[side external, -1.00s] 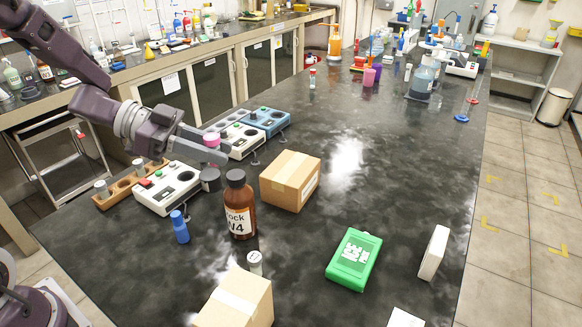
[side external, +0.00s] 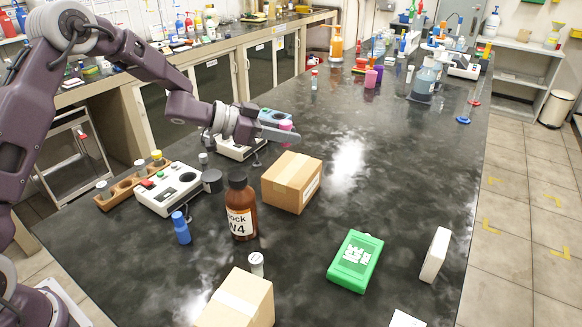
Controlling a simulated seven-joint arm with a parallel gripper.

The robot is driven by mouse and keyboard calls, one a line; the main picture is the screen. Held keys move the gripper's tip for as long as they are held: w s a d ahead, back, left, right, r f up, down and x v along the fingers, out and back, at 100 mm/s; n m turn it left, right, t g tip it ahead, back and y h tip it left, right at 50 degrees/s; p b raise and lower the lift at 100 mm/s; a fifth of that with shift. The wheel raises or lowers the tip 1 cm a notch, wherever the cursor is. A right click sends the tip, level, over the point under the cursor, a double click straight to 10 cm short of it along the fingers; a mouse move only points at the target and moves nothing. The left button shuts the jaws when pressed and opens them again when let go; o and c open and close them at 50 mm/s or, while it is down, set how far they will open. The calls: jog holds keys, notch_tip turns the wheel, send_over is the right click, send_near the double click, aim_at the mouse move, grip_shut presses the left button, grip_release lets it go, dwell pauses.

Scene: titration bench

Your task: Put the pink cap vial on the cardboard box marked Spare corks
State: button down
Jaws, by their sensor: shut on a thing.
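The pink cap vial (side external: 286,125) is in my gripper (side external: 287,132), with its pink cap showing at the jaws. My gripper is shut on it and holds it above the bench, just beyond the middle cardboard box. The vial's body is mostly hidden by the fingers. The middle cardboard box (side external: 287,179) is closed and taped, with a white label on its right side that I cannot read. A second cardboard box (side external: 237,301) stands at the front edge of the picture; no marking on it is readable.
A brown bottle (side external: 240,205) stands left of the middle box. A blue vial (side external: 181,228), a white-capped vial (side external: 256,265), a green ice pack (side external: 355,261) and a white block (side external: 435,254) stand apart. A wooden rack (side external: 125,188) and instruments (side external: 170,188) are left.

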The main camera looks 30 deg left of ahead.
aim_at(286, 174)
notch_tip(286, 174, down, 8)
jog(key=shift+f, duration=0.2)
jog(key=shift+f, duration=0.15)
jog(key=c, duration=1.2)
grip_release()
